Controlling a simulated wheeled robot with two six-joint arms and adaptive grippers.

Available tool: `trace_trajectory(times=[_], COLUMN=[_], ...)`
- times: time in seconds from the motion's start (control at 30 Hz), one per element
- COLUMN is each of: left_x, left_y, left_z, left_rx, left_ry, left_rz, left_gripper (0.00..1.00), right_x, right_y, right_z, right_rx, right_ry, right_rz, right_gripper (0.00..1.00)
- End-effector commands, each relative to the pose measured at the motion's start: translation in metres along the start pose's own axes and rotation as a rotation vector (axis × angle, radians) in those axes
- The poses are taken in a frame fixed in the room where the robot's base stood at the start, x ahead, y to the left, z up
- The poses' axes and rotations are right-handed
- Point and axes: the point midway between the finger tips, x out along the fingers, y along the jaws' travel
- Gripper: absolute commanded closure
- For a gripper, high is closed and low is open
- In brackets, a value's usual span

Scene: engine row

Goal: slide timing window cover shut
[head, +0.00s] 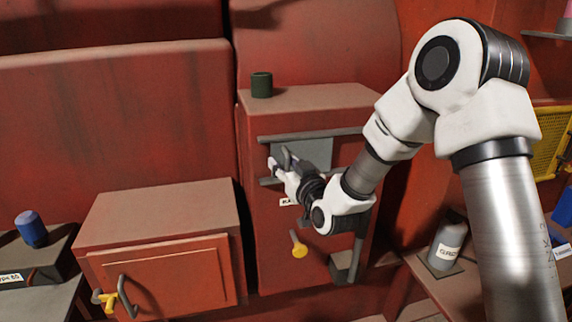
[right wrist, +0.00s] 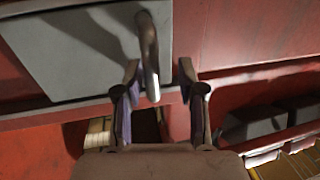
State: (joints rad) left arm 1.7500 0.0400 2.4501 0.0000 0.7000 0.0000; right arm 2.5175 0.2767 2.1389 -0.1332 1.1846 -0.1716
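The timing window cover (head: 316,153) is a flat grey plate between two grey rails on the red engine housing. It fills the upper left of the right wrist view (right wrist: 75,50). Its grey handle (right wrist: 148,45) sticks out near the plate's right edge in that view. My right gripper (head: 277,164) is at the cover's left part in the head view. In the right wrist view its fingers (right wrist: 158,73) are apart, with the handle's end between them and gaps visible on both sides. My left gripper is out of view.
The upper rail (head: 310,134) runs along the housing, with a dark green cylinder (head: 261,85) on top. A yellow knob (head: 299,247) sits below. A lower red box (head: 165,270) with a grey handle stands left. A grey labelled bottle (head: 448,240) stands right.

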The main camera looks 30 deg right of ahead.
Motion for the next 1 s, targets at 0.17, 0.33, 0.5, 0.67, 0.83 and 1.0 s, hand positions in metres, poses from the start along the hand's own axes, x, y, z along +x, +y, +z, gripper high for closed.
trace_trajectory(times=[0.17, 0.33, 0.5, 0.67, 0.83, 1.0], left_x=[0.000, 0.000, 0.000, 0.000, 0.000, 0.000], left_y=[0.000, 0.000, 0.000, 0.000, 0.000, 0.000], left_z=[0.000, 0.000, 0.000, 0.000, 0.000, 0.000], left_rx=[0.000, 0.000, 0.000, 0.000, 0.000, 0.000], left_ry=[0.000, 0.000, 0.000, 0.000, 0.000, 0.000], left_rz=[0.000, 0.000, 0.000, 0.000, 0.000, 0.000], left_gripper=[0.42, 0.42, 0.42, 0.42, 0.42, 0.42], right_x=[-0.001, -0.021, -0.056, -0.073, -0.075, -0.074], right_y=[0.000, 0.000, -0.002, -0.003, -0.003, -0.003], right_z=[0.000, 0.000, 0.000, 0.000, 0.000, 0.000], right_rx=[0.001, 0.002, 0.002, -0.001, -0.002, -0.002], right_ry=[0.000, -0.002, -0.001, 0.000, 0.001, 0.000], right_rz=[0.001, 0.001, 0.000, -0.001, -0.001, -0.001], right_gripper=[0.61, 0.61, 0.61, 0.61, 0.61, 0.61])
